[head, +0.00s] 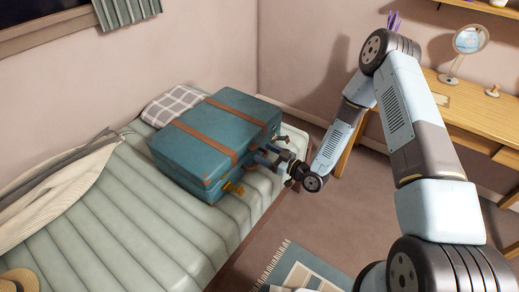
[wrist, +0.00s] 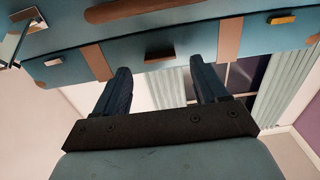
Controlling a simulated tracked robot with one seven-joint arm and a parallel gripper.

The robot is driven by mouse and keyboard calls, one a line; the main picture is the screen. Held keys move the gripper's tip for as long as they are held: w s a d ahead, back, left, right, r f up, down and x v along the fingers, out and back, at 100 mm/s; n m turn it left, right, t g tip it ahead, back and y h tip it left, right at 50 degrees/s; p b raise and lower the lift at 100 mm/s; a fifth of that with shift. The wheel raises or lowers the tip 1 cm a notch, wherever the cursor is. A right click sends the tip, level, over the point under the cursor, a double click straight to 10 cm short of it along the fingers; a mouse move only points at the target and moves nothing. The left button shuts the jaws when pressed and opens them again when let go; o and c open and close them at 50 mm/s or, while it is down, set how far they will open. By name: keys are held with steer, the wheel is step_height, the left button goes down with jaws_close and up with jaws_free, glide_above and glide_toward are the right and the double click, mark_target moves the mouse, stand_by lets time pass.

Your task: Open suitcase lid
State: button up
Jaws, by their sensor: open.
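The teal suitcase (head: 190,148) with brown straps lies on the bed, its lid (head: 228,112) looking shut. My gripper (head: 268,157) is open and empty at the suitcase's front side, by the seam. In the wrist view, which looks upside down, the suitcase front (wrist: 195,42) fills the top. It shows two straps, a brown handle (wrist: 145,9), a small dark brown tab (wrist: 159,53) and a brass latch (wrist: 282,19). The tab lies just beyond and between my two spread fingers (wrist: 163,75). I cannot tell whether the fingers touch the suitcase.
The bed (head: 150,240) holds a checked pillow (head: 165,103) behind the suitcase and a crumpled blanket (head: 60,175) at left. A wooden desk (head: 465,105) with a round mirror (head: 470,40) stands at right. A rug (head: 295,270) lies on otherwise open floor.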

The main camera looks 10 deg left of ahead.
steer(key=shift+x, duration=1.9)
